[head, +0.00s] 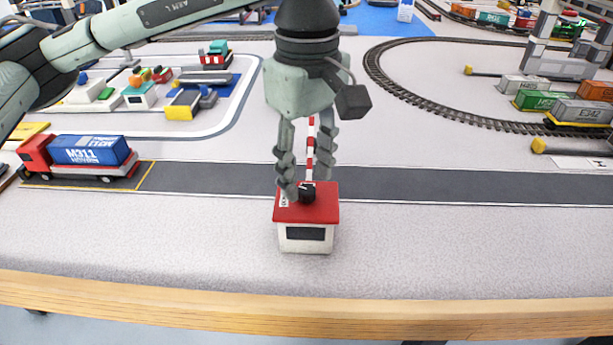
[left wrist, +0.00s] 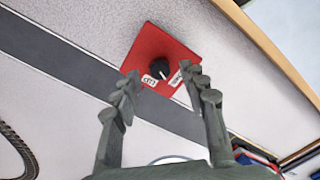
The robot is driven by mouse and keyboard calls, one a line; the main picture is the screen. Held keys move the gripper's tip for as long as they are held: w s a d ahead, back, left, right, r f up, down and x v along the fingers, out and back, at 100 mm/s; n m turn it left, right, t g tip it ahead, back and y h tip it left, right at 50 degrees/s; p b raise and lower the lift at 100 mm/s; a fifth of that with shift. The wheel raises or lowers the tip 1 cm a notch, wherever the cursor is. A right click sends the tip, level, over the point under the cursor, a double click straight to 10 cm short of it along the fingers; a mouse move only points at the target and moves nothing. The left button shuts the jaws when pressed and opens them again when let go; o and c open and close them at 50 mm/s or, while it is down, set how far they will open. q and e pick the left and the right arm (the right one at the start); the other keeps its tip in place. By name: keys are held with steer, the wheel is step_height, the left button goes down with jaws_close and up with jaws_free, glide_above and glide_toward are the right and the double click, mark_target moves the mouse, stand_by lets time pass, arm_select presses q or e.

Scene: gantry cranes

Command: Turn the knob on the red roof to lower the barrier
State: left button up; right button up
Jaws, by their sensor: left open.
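A small white booth (head: 305,240) with a red roof (head: 322,211) stands near the table's front edge. A black knob (head: 307,194) sits on the roof; in the left wrist view the knob (left wrist: 151,68) has white labels beside it on the red roof (left wrist: 150,42). A red-and-white striped barrier (head: 310,150) shows behind my fingers and appears upright; its lower part is partly hidden. My left gripper (head: 306,178) is open and points down over the roof, its fingertips on either side of the knob in the head view. In the left wrist view the gripper (left wrist: 161,88) holds nothing.
A grey road (head: 440,187) runs behind the booth. A red truck with a blue container (head: 90,150) stands on it at left. Curved rail track (head: 400,88) and containers (head: 540,100) are at right. The table's wooden front edge (head: 450,320) is close; the surface beside the booth is clear.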

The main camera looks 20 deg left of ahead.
arm_select(q)
steer(key=shift+f, duration=1.05)
arm_select(e)
steer(key=shift+f, duration=0.45)
arm_select(q)
steer(key=shift+c, duration=0.5)
arm_select(e)
steer(key=shift+d, duration=0.1)
